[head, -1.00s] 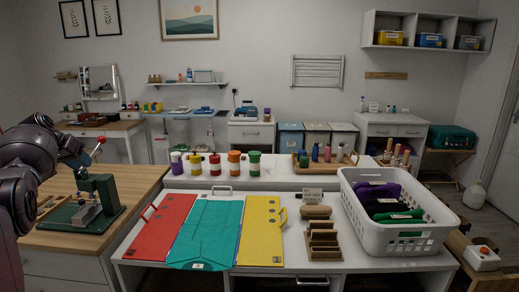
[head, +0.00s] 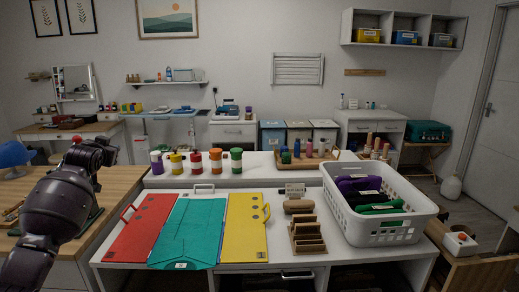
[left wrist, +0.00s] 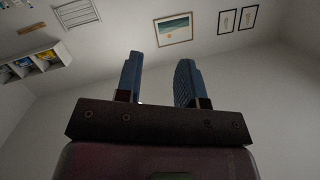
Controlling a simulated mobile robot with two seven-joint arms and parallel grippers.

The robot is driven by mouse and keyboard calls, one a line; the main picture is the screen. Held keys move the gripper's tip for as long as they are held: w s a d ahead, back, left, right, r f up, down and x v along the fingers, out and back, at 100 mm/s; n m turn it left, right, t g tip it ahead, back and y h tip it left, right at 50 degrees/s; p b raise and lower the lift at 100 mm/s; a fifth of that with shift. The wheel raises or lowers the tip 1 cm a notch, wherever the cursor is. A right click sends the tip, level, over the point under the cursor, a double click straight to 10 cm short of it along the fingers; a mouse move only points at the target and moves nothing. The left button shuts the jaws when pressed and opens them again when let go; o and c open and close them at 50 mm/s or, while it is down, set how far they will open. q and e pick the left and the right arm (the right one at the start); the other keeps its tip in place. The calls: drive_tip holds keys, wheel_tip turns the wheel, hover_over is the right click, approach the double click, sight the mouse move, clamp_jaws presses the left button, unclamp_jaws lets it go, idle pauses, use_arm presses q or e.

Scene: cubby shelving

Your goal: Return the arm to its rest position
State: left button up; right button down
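My left arm (head: 58,205) rises from the lower left of the head view, in front of the wooden-topped counter. Its fingers cannot be made out there. In the left wrist view my left gripper (left wrist: 160,58) shows two blue fingers spread apart with nothing between them. My right arm and gripper are not in view.
The wooden counter (head: 119,181) is at left, with a green device mostly hidden behind my arm. A white table holds red, teal and yellow boards (head: 245,228), a wooden rack (head: 307,237) and a white basket (head: 383,230) of dark items. Capped jars (head: 196,163) stand behind.

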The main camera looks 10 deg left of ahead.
use_arm(q)
drive_tip(key=s+d+f+m+t+h+b, duration=0.1)
drive_tip(key=s+d+f+m+t+h, duration=0.3)
drive_tip(key=d+f, duration=1.15)
drive_tip(key=s+d+f+g+h+b, duration=0.2)
drive_tip(key=s+d+f+g+h, duration=0.1)
drive_tip(key=s+d+f, duration=1.2)
drive_tip(key=s+d+f+n+g+b, duration=0.1)
drive_tip(key=s+d+f+g, duration=0.1)
drive_tip(key=s+f, duration=0.6)
drive_tip(key=s+d+f+n+g+b, duration=0.1)
drive_tip(key=s+d+f+g, duration=0.1)
drive_tip(key=s+f, duration=0.6)
drive_tip(key=s, duration=0.7)
drive_tip(key=shift+y, duration=0.3)
drive_tip(key=shift+d, duration=0.1)
drive_tip(key=shift+f, duration=0.1)
drive_tip(key=shift+o, duration=0.2)
